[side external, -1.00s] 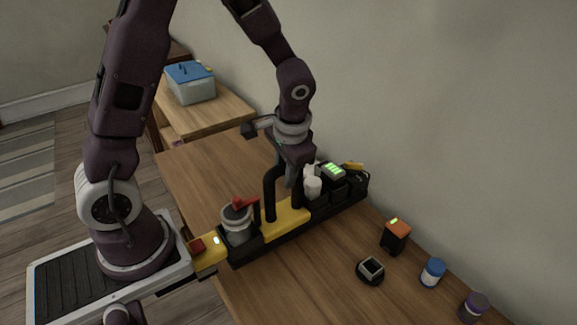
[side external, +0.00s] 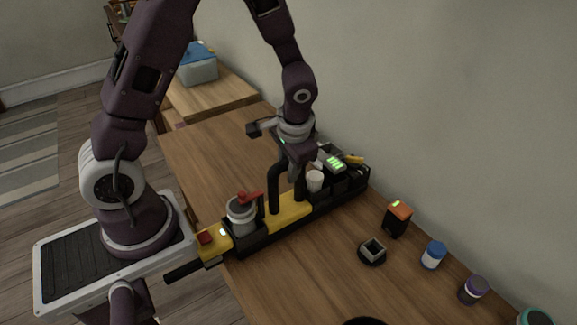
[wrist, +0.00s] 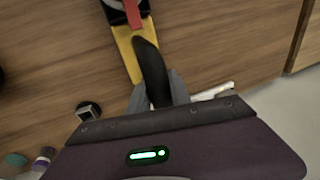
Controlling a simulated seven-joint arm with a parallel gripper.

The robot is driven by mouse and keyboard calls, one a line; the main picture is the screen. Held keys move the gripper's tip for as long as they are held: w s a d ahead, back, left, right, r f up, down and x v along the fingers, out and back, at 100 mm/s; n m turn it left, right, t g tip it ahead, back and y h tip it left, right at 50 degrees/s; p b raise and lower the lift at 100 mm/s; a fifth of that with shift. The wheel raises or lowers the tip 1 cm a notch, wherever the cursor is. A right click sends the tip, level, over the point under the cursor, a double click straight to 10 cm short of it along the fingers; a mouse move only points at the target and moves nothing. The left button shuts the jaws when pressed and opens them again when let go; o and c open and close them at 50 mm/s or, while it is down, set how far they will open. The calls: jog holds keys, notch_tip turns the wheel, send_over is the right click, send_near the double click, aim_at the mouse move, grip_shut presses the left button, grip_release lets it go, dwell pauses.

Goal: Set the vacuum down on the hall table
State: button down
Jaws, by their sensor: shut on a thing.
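The vacuum looks to be the long yellow-and-black body (side external: 289,206) with a black arched handle, a grey canister with a red lever, and a red button at its left end. It lies low over the wooden table (side external: 200,158), its left end past the near edge. I cannot tell whether its underside touches the top. My gripper (side external: 294,172) is shut on the black handle from above. In the wrist view my gripper (wrist: 158,98) has one finger on each side of the handle (wrist: 151,68). The handle's grasped part is partly hidden in the side view.
A black tray-like section (side external: 345,187) with a white cup and green-lit block is at the vacuum's right end. An orange-black block (side external: 397,218), dark square-topped holder (side external: 372,251), and blue (side external: 433,255) and purple (side external: 473,290) jars stand right. A blue-lidded box (side external: 198,69) stands on another table behind.

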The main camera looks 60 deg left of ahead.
jog(key=shift+f, duration=0.35)
jog(key=c, duration=1.1)
grip_release()
jog(key=v, duration=0.7)
jog(key=s+d+r+t+h, duration=0.1)
jog(key=s+d+r+t, duration=0.1)
jog(key=s+r, duration=0.5)
jog(key=s+d+r+t+h, duration=0.1)
jog(key=s+d+r+t, duration=0.1)
jog(key=s+r, duration=0.6)
jog(key=shift+s+d+t+h, duration=0.4)
jog(key=shift+s+d, duration=0.3)
jog(key=shift+s, duration=0.4)
